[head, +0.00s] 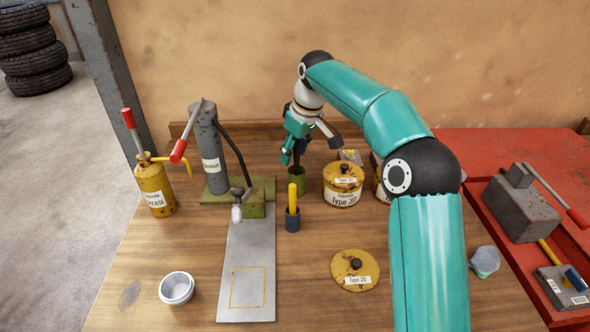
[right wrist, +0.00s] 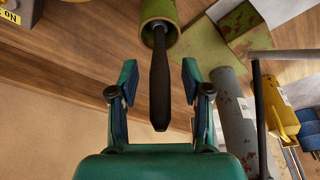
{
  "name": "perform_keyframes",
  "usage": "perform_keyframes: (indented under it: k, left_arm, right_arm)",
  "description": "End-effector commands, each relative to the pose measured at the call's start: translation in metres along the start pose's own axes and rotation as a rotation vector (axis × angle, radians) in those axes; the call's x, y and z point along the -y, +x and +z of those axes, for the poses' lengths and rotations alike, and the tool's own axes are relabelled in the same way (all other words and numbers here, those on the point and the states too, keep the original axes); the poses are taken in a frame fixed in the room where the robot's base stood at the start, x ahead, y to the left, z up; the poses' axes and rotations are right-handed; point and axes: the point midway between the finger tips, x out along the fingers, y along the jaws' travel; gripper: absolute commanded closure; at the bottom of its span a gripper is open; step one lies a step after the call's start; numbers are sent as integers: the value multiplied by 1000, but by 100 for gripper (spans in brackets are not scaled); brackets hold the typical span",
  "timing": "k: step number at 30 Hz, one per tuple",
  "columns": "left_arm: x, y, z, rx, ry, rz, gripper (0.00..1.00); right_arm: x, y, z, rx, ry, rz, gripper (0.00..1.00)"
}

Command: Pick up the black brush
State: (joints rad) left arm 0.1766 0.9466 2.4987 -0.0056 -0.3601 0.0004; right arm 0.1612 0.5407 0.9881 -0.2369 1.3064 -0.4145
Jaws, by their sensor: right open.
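The black brush (head: 296,158) stands in a green cup (head: 298,183) towards the back of the wooden bench. In the right wrist view, the black brush handle (right wrist: 159,85) sticks out of the green cup (right wrist: 158,12). My right gripper (head: 309,147) is above the cup. In the right wrist view, my right gripper's (right wrist: 160,82) fingers are apart, one on each side of the handle, with visible gaps. The brush's lower end is hidden inside the cup. My left gripper is not in view.
A grey cylinder with a lever (head: 210,150) stands left. A metal plate (head: 248,295) lies on the bench.

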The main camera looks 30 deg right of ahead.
Motion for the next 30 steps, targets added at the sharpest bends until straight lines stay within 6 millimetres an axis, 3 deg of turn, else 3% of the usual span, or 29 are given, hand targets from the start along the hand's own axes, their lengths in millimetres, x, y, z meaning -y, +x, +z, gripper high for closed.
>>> perform_keyframes:
  k: [2,11,23,30]
  left_arm:
    - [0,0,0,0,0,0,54]
    - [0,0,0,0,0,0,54]
    - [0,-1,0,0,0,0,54]
    - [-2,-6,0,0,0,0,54]
  right_arm:
    - [0,0,0,0,0,0,52]
    - [0,-1,0,0,0,0,100]
    - [0,-2,-1,-1,0,0,100]
    - [0,-18,-6,-3,-1,1,100]
